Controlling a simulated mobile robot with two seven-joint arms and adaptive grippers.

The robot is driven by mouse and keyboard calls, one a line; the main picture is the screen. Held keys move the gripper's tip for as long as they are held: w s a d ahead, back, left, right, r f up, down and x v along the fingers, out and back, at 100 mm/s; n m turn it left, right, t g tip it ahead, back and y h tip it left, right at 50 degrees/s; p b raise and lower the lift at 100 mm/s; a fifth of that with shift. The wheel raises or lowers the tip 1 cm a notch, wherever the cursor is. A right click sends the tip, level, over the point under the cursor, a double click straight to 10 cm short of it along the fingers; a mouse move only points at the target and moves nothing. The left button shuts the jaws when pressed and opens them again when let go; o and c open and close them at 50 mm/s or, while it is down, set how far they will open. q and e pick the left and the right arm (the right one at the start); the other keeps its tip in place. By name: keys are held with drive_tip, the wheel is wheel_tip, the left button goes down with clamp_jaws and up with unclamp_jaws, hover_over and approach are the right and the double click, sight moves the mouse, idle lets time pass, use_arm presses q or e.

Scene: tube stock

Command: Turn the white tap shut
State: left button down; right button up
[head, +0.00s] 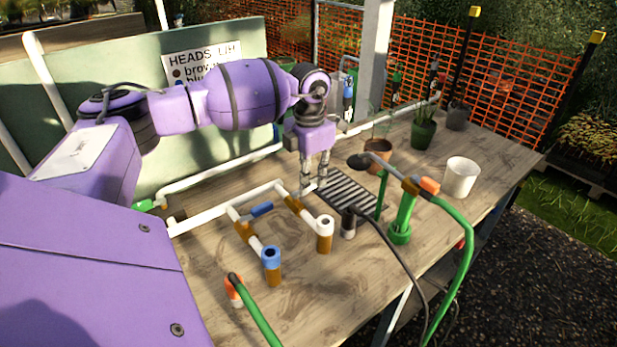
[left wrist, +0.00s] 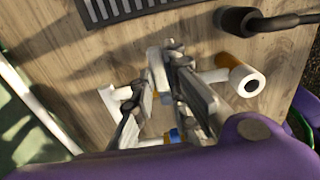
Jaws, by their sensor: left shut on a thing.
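The white tap (head: 309,189) is on the right branch of the pipework on the bench, a brown valve body with a white lever. My left gripper (head: 315,184) points down over it and is shut on its lever, hiding much of it. In the left wrist view the white lever (left wrist: 157,72) shows between the fingers. The white-rimmed outlet (head: 325,221) of this branch stands in front. The blue tap (head: 262,209) is on the left branch, which ends in a blue-rimmed outlet (head: 271,257). My right gripper is not in view.
A black slotted grate (head: 347,192) lies right of the tap. A green standing pipe (head: 403,217) with a hose, a white pot (head: 461,177) and potted plants (head: 424,130) stand further right. An orange-ended hose (head: 235,290) is at the front. The bench's front middle is clear.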

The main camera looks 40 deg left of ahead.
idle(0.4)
use_arm(q)
drive_tip(key=c, duration=1.7)
unclamp_jaws()
wheel_tip(320, 180, up, 12)
drive_tip(key=shift+s+d+f, duration=0.1)
